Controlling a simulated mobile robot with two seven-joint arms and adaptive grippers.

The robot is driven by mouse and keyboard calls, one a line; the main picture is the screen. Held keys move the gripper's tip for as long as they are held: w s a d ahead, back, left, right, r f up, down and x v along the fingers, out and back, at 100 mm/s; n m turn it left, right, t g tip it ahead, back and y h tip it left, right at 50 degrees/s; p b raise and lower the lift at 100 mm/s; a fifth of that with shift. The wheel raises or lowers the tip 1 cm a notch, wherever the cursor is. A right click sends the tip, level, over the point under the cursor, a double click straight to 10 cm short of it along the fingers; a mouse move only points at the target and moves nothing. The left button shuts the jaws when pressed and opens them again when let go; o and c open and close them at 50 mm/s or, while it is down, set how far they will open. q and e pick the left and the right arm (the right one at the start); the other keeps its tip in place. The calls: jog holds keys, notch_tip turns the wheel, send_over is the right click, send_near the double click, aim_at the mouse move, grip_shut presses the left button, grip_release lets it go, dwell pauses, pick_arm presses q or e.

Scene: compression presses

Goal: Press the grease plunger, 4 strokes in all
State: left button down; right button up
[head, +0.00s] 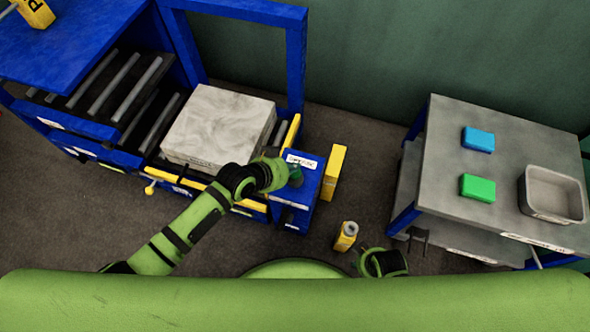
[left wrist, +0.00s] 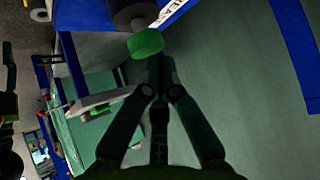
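The grease plunger has a green head (head: 296,176), on the blue grease unit (head: 308,183) with a white label. In the left wrist view the green head (left wrist: 145,43) sits on a dark and grey cylinder, just beyond my fingertips. My left gripper (left wrist: 158,64) has its fingertips together with nothing visible between them. Its tips are close to the green head; I cannot tell whether they touch it. In the head view my left wrist hides much of the fingers.
A blue press with rollers holds a pale block (head: 217,126) left of the unit. A yellow panel (head: 333,172) stands right of it. A yellow container (head: 346,235) is near my right arm. A grey table (head: 510,150) carries blue and green blocks and a grey bin (head: 552,193).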

pick_arm(q)
jog(key=shift+f+b, duration=0.65)
jog(key=shift+f, duration=0.3)
dwell(0.8)
dwell(0.3)
jog(key=shift+r+p, duration=1.35)
jog(key=shift+p, duration=0.1)
jog(key=shift+r, duration=0.1)
notch_tip(320, 180, up, 5)
jog(key=p, duration=0.5)
dwell(1.2)
